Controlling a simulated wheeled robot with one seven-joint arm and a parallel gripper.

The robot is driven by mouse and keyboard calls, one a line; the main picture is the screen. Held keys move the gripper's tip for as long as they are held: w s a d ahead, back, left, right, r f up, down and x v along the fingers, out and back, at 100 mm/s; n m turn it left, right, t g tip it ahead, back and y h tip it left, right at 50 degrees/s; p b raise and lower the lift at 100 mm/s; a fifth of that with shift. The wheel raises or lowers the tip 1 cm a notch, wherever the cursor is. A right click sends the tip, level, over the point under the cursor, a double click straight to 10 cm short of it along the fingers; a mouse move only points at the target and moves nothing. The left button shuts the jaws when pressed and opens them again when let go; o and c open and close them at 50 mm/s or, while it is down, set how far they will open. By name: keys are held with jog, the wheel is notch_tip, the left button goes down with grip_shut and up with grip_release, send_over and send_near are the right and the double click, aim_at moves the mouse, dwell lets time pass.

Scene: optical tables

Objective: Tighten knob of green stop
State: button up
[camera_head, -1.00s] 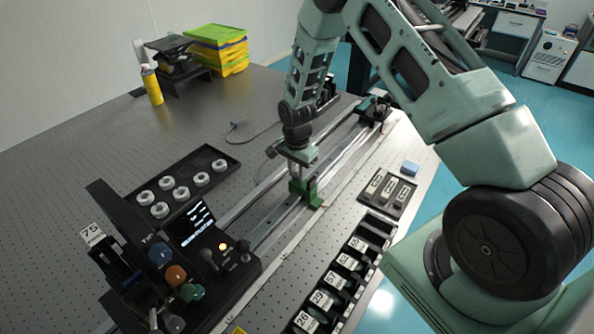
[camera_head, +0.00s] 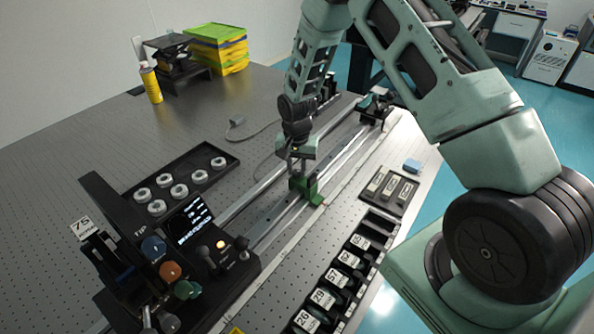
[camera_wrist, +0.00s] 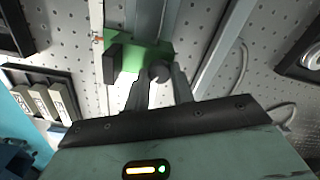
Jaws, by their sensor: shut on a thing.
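The green stop (camera_head: 308,190) sits on the metal rail in the middle of the table, below my gripper in the head view. In the wrist view the green stop (camera_wrist: 145,55) is at the upper middle, with a dark block on its left side. My gripper (camera_wrist: 160,78) has its two fingers closed on a small dark round knob (camera_wrist: 160,72) at the near side of the stop. The gripper also shows in the head view (camera_head: 297,168), where the fingers hide most of the knob.
A dark device with a lit screen (camera_head: 195,222) and colored knobs stands at the front left. A tray of white rings (camera_head: 180,185) lies behind it. A row of numbered holders (camera_head: 340,280) runs along the right. A small black tray (camera_head: 392,188) lies right of the rail.

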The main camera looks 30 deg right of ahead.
jog(key=n+b, duration=0.1)
jog(key=n, duration=0.2)
jog(key=shift+n, duration=0.4)
jog(key=n, duration=0.3)
jog(key=shift+n+b, duration=0.3)
jog(key=shift+b, duration=0.05)
jog(key=n, duration=0.6)
jog(key=shift+a, duration=0.15)
jog(key=n, duration=0.5)
jog(key=shift+r+n, duration=0.1)
jog(key=shift+n, duration=0.3)
jog(key=n+p, duration=0.1)
jog(key=n, duration=0.3)
jog(key=shift+n, duration=0.4)
jog(key=o, duration=1)
